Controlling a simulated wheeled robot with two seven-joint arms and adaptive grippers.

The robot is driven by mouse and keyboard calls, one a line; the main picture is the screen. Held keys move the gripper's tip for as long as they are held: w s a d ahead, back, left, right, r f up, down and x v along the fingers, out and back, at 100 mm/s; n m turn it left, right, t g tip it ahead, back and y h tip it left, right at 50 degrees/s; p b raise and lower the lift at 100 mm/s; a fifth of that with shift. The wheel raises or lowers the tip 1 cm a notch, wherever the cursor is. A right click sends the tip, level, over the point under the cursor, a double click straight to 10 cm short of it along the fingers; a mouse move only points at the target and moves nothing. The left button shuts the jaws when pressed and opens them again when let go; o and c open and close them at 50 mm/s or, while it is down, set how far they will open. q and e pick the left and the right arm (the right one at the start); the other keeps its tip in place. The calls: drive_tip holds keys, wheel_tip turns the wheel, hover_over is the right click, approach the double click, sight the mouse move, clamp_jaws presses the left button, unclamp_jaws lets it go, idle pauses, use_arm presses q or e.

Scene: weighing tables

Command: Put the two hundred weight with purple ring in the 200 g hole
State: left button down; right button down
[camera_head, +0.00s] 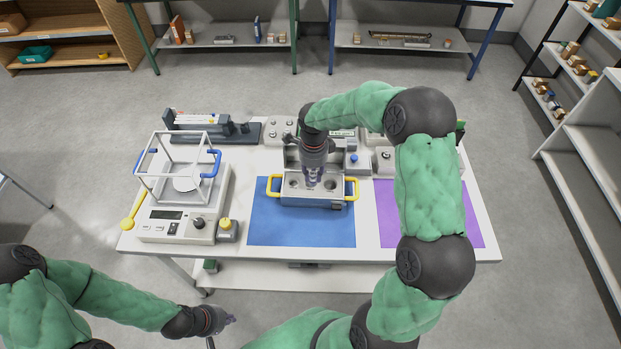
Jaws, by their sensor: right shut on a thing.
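A grey metal block with holes and yellow handles (318,201) sits on the blue mat (300,229) at the middle of the table. My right gripper (311,183) points down over the block and is shut on a small weight. The fingers hide most of that weight, and I cannot make out its ring clearly. A dark hole shows on each side of the fingers, but the hole labels are too small to read. My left gripper (229,320) is off the table's front edge at the lower left; its finger opening is too small to judge.
A balance (165,224) with a clear draft shield and blue handles stands at the left. A yellow-topped weight (226,227) is beside it. Several small boxes and devices line the table's back. A purple mat (387,229) lies at the right, partly behind my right arm.

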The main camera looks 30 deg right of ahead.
sight(311, 173)
drive_tip(key=w+f, duration=0.1)
drive_tip(key=f, duration=0.1)
drive_tip(key=w+d+f, duration=0.1)
drive_tip(key=w+f, duration=0.1)
drive_tip(key=shift+w+d+f, duration=0.15)
drive_tip(key=shift+w+f, duration=0.15)
drive_tip(key=shift+f, duration=0.05)
drive_tip(key=shift+w+f, duration=0.1)
drive_tip(key=shift+f, duration=0.25)
drive_tip(key=shift+f+b, duration=0.3)
drive_tip(key=shift+f, duration=1)
drive_tip(key=shift+f, duration=0.2)
drive_tip(key=c, duration=1)
unclamp_jaws()
drive_tip(key=shift+r, duration=0.1)
wheel_tip(311, 173, up, 12)
drive_tip(key=shift+r+p, duration=0.1)
drive_tip(key=shift+p, duration=0.4)
